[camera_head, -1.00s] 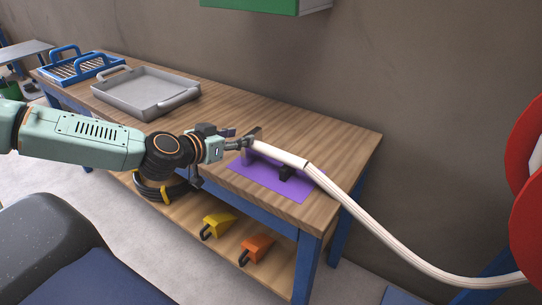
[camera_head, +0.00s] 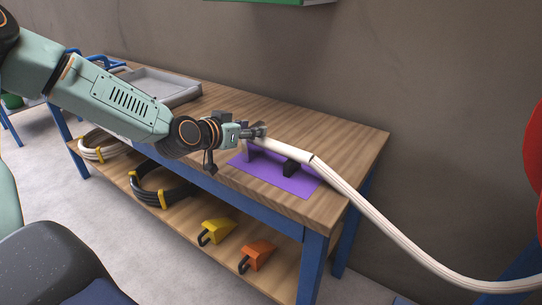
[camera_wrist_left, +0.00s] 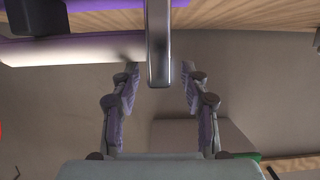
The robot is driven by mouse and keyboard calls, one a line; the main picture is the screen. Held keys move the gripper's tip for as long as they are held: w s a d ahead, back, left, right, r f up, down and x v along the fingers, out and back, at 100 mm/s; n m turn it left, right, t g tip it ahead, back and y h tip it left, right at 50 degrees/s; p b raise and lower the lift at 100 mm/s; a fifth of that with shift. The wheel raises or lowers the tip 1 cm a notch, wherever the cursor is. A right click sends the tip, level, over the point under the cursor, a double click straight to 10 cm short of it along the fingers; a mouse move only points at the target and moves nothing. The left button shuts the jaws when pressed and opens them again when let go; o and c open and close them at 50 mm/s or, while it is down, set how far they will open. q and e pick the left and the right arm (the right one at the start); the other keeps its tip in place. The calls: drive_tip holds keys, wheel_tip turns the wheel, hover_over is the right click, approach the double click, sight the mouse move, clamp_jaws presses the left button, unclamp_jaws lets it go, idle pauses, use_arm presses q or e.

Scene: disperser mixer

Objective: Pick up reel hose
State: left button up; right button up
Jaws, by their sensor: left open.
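The white reel hose (camera_head: 365,208) runs from the right edge up onto the workbench. My left gripper (camera_head: 258,131) is open at the hose's left end. In the left wrist view, its fingers (camera_wrist_left: 160,74) are spread apart. A grey metal bar (camera_wrist_left: 158,42) reaches between their tips, and the pale hose end (camera_wrist_left: 70,50) lies left of it. I cannot tell whether the fingers touch anything. My right gripper is not in view.
A grey tray (camera_head: 165,83) stands at the far left of the wooden bench (camera_head: 330,125). A red reel (camera_head: 534,150) is at the right edge.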

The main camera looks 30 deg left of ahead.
use_arm(q)
drive_tip(key=shift+b+x, duration=0.45)
drive_tip(key=shift+x, duration=0.35)
drive_tip(key=shift+c, duration=0.8)
clamp_jaws()
